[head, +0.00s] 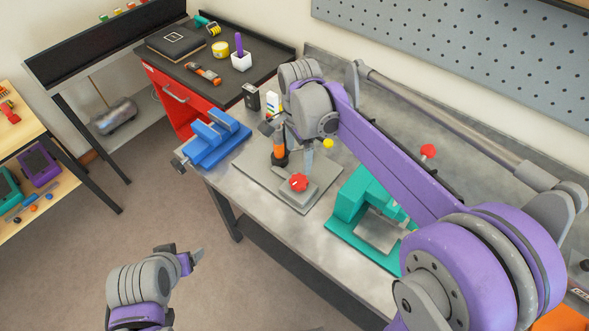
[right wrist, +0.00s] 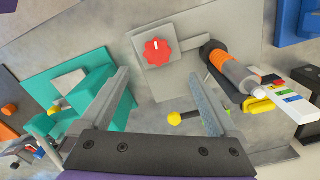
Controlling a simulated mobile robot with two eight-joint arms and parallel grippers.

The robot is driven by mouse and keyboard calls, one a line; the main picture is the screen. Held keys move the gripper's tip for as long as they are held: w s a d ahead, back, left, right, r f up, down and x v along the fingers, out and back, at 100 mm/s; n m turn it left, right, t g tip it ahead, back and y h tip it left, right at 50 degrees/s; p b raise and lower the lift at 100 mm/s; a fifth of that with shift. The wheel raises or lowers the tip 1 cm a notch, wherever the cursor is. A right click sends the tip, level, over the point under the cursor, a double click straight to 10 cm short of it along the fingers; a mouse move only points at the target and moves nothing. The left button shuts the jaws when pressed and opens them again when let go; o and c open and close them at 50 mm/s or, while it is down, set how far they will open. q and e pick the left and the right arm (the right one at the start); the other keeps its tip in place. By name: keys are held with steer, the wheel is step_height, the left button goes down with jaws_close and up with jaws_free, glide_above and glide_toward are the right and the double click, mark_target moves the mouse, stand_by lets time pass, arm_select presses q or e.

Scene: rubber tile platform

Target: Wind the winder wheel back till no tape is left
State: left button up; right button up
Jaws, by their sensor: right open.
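A red lobed knob (head: 298,182) with a white mark sits on a raised grey block on a grey base plate (head: 262,178); it also shows in the right wrist view (right wrist: 157,52). An orange, grey and black cylinder (head: 279,153) stands beside it. I cannot tell which part is the winder wheel, and no tape strip is clearly seen. My right gripper (right wrist: 158,78) is open and empty above the plate, its fingers spread on the near side of the red knob, apart from it. My left gripper (head: 188,260) is away over the floor; its jaw gap is unclear.
A yellow ball on a dark rod (right wrist: 175,118) shows between my right fingers. A teal press (head: 365,200) stands right of the plate and a blue vise (head: 212,138) left of it. A striped white block (right wrist: 295,97) lies beyond the cylinder.

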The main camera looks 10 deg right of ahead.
mark_target(299, 181)
arm_select(q)
steer(key=shift+s+f, duration=0.35)
steer(key=shift+s, duration=0.05)
arm_select(e)
steer(key=f, duration=1)
steer(key=shift+s+d, duration=0.1)
steer(key=shift+s, duration=0.2)
steer(key=c, duration=1.4)
